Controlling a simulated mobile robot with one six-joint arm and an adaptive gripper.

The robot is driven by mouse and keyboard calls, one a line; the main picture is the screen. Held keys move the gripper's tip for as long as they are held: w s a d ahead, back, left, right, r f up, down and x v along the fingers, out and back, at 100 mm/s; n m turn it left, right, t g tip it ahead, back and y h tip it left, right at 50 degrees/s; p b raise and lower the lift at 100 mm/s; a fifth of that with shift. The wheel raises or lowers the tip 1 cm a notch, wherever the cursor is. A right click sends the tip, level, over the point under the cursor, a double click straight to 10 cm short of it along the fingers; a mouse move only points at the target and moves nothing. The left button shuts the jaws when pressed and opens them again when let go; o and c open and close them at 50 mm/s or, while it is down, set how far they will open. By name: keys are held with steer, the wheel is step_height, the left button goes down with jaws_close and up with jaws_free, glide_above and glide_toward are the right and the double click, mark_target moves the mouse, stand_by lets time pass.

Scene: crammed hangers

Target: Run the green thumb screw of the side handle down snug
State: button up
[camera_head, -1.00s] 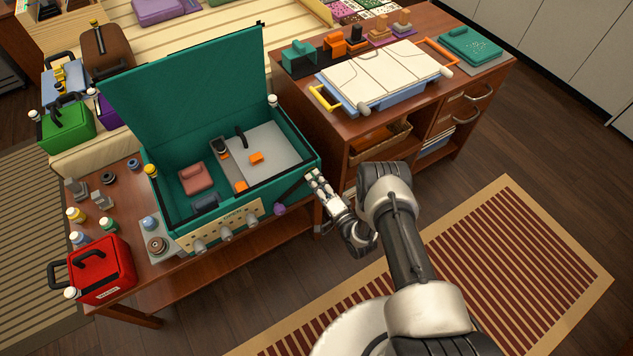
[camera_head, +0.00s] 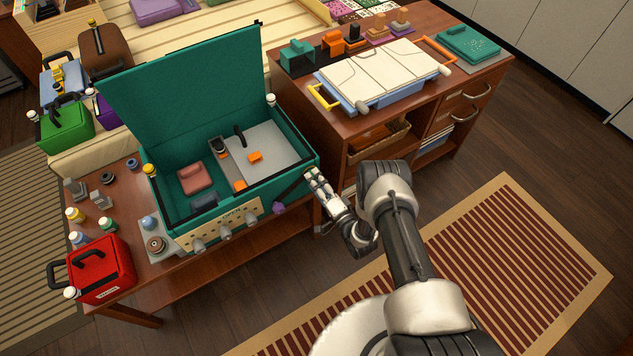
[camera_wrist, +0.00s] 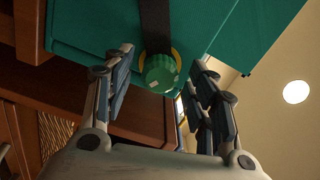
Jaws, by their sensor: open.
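The green thumb screw (camera_wrist: 160,72) shows in the wrist view as a ribbed knob with pale marks on its face. It sits at the end of the dark side handle strap (camera_wrist: 155,28), with a yellow ring (camera_wrist: 177,57) partly visible behind it. The strap lies on the side of the teal case (camera_wrist: 225,30). My gripper (camera_wrist: 160,80) is open, with one finger on each side of the knob and visible gaps. In the head view my gripper (camera_head: 312,180) is at the case's right side (camera_head: 298,185), and the screw cannot be made out there.
The case lid (camera_head: 190,100) stands open. A purple knob (camera_head: 278,208) is near the case's front right corner. A wooden cabinet (camera_head: 345,135) stands close behind my gripper. A red box (camera_head: 100,275) is at the front left. The floor beside the striped rug (camera_head: 480,270) is clear.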

steer(key=v, duration=1.1)
steer(key=shift+s+d, duration=0.25)
steer(key=shift+s, duration=0.05)
steer(key=shift+w, duration=0.1)
